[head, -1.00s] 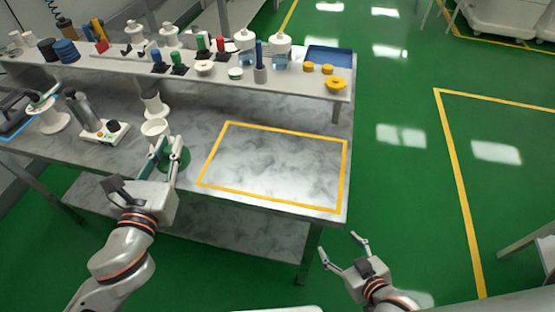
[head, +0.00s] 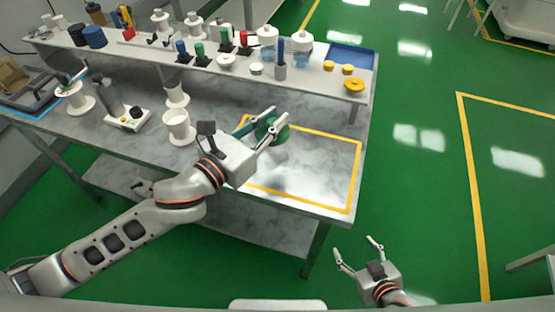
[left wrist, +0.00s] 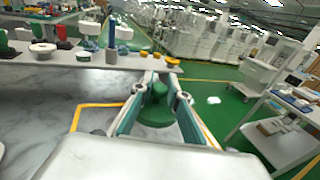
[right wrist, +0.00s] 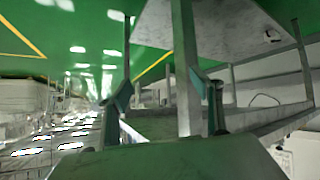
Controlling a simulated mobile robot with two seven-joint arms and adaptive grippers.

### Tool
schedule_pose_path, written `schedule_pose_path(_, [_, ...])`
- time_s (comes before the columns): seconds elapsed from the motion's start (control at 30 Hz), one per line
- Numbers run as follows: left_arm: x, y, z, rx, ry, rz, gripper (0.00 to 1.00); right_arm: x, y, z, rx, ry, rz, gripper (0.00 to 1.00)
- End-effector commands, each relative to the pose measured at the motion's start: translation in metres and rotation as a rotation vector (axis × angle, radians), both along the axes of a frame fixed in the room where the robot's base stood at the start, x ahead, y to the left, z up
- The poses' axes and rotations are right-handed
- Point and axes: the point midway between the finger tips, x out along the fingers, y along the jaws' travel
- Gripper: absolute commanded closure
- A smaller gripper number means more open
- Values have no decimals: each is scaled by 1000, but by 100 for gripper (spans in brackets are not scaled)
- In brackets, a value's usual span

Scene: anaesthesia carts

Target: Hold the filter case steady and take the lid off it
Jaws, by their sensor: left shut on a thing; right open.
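A round green filter case (head: 270,132) is in my left gripper (head: 278,117), over the yellow-outlined area of the bench. In the left wrist view the green case (left wrist: 156,112) sits between the two fingers, a wide disc with a narrower knob-like top. I cannot make out the seam between lid and body. It appears to be held above the bench top. My right gripper (head: 354,246) is open and empty, low in front of the bench and apart from the case. The right wrist view shows nothing between its fingers (right wrist: 165,88).
The yellow outline (head: 352,185) marks clear bench (head: 320,160). White cups (head: 178,128) and a small device (head: 128,117) stand left of it. A raised shelf (head: 310,82) behind holds several bottles, caps and a blue tray (head: 352,56).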

Motion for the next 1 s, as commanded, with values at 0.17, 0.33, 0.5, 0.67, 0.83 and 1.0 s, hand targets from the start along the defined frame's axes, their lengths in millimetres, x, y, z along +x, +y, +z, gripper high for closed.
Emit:
schedule_pose_path(0.17, [-1,0,-49,-1,6,1,100,2,6,-5,10,-11,5,35])
schedule_pose_path(0.33, [-1,0,-87,-2,4,2,100,8,17,2,25,-42,27,35])
schedule_pose_path(0.5, [-1,0,-107,-2,0,1,100,14,26,9,35,-64,44,35])
schedule_pose_path(0.67, [0,0,-119,-1,1,1,100,14,25,7,34,-64,43,35])
schedule_pose_path(0.83, [-1,0,-145,-2,3,1,100,13,23,-3,31,-61,41,35])
schedule_pose_path(1.0, [0,0,-154,-2,-1,1,100,11,22,-10,27,-51,40,35])
